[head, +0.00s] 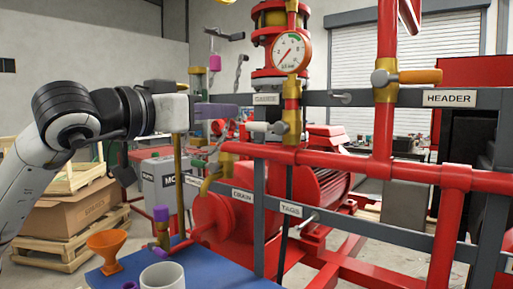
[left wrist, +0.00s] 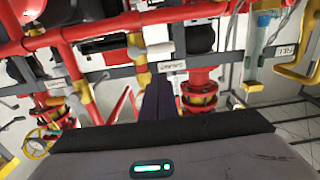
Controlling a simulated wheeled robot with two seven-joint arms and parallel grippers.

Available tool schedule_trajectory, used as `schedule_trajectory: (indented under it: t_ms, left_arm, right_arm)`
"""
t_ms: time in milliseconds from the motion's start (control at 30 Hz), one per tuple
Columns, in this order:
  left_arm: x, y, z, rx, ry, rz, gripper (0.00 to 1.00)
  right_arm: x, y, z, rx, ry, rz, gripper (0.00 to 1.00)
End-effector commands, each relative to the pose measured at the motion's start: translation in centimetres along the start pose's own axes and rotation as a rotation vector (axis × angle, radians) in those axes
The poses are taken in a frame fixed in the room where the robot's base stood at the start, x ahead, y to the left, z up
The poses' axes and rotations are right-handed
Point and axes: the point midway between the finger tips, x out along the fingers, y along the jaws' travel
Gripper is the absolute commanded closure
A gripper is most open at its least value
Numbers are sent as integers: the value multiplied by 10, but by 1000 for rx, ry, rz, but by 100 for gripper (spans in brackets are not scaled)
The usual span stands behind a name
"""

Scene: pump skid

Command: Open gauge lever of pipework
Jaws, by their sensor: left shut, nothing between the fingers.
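The gauge lever (head: 262,127) has a pale grip and sticks out level to the left from a brass valve (head: 291,122). This valve sits on the vertical pipe below the round dial gauge (head: 290,52). The lever lies across its pipe. The GAUGE label (head: 265,98) is on the grey rail just above it. My left gripper (head: 232,112) is shut and empty, left of the lever and apart from it. In the left wrist view, its dark fingers (left wrist: 158,98) point toward the GAUGE label (left wrist: 172,66), with the pale lever (left wrist: 160,48) beyond. My right gripper is not in view.
A second brass valve with an orange lever (head: 420,76) is at the right near the HEADER label (head: 448,98). Red pipes and a grey rail surround the valve. A blue bench (head: 208,270) below holds an orange funnel (head: 107,247) and white cup (head: 162,277).

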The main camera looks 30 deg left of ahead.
Motion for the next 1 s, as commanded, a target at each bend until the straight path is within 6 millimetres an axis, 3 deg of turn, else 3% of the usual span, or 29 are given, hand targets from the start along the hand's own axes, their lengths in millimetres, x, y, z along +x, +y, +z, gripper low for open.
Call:
schedule_trajectory:
  t_ms: [1000]
  left_arm:
    - [72, 2, -1, -3, -3, 4, 100]
  right_arm:
    - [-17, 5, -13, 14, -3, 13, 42]
